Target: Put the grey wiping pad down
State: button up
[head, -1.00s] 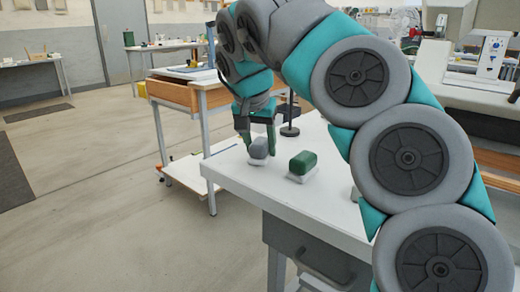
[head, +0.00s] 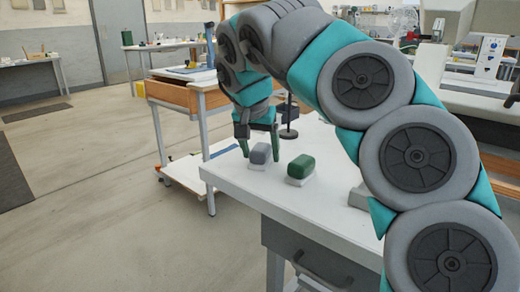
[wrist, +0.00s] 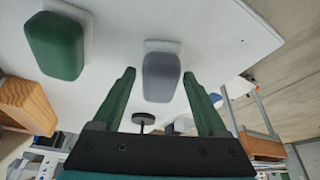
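The grey wiping pad (head: 261,152), a grey block on a white base, rests on the white tabletop near its left corner. In the wrist view the pad (wrist: 161,78) shows between and just beyond the two green fingertips, with gaps on both sides. My gripper (head: 261,155) is open over the pad, fingers pointing down, one on each side. The fingers appear clear of the pad.
A green pad (head: 301,166) on a white base stands just to the right of the grey one. A dark round-based stand (head: 289,133) is behind them. The white table's (head: 235,178) left and front edges are close by.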

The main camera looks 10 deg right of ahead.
jog(key=shift+o, duration=0.3)
jog(key=shift+a+f+b, duration=0.1)
jog(key=shift+a+b, duration=0.05)
jog(key=shift+b, duration=0.7)
jog(key=p+v, duration=0.4)
jog(key=v, duration=0.8)
jog(key=shift+s+r+p, duration=0.15)
jog(key=shift+r+p, duration=0.1)
jog(key=shift+p, duration=0.1)
